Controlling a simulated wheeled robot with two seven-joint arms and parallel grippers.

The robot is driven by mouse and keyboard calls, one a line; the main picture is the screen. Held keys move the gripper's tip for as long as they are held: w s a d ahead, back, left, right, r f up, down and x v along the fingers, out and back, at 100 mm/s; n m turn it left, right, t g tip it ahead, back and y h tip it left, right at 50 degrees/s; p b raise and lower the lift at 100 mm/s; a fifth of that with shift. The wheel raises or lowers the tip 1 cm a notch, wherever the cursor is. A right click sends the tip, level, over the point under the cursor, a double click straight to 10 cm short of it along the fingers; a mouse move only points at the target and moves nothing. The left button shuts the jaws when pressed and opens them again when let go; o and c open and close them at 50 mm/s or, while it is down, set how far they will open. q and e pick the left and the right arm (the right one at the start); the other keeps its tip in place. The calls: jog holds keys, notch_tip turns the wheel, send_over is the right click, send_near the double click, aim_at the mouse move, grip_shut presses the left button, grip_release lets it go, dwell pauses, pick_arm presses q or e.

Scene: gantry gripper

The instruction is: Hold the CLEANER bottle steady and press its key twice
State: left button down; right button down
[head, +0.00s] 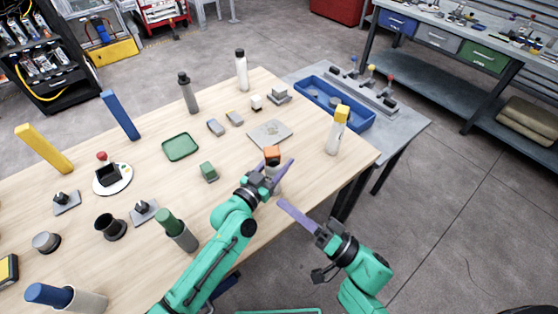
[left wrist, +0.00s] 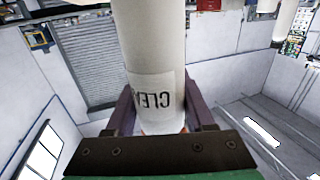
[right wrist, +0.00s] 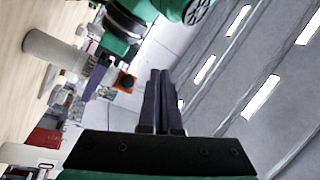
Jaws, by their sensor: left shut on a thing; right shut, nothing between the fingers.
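The CLEANER bottle is pale, with part of its lettering showing upside down in the left wrist view (left wrist: 155,90). In the head view its orange cap (head: 272,153) shows above my left gripper (head: 270,176), near the table's front right edge. My left gripper is shut around the bottle, a finger on each side. An orange piece with a dark round centre (right wrist: 125,82), seemingly the cap's key, shows in the right wrist view. My right gripper (head: 298,214) is shut and empty, lower right of the bottle, apart from it. Its closed fingers also show in the right wrist view (right wrist: 160,98).
A yellow-capped bottle (head: 338,130) stands to the right of the held one. A flat grey plate (head: 269,134) lies behind it, and a green block (head: 208,172) to the left. A green-capped bottle (head: 177,232) stands beside my left arm. Open floor lies right of the table.

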jog(key=w+a, duration=0.1)
jog(key=w, duration=0.7)
jog(key=shift+w+a, duration=0.15)
jog(key=shift+w, duration=0.15)
dwell(1.5)
jog(key=shift+w, duration=0.45)
jog(key=shift+s, duration=0.45)
jog(key=shift+s, duration=0.1)
jog(key=shift+s+d, duration=0.25)
jog(key=shift+s, duration=1.2)
jog(key=shift+s+d, duration=0.2)
jog(key=shift+s, duration=1.25)
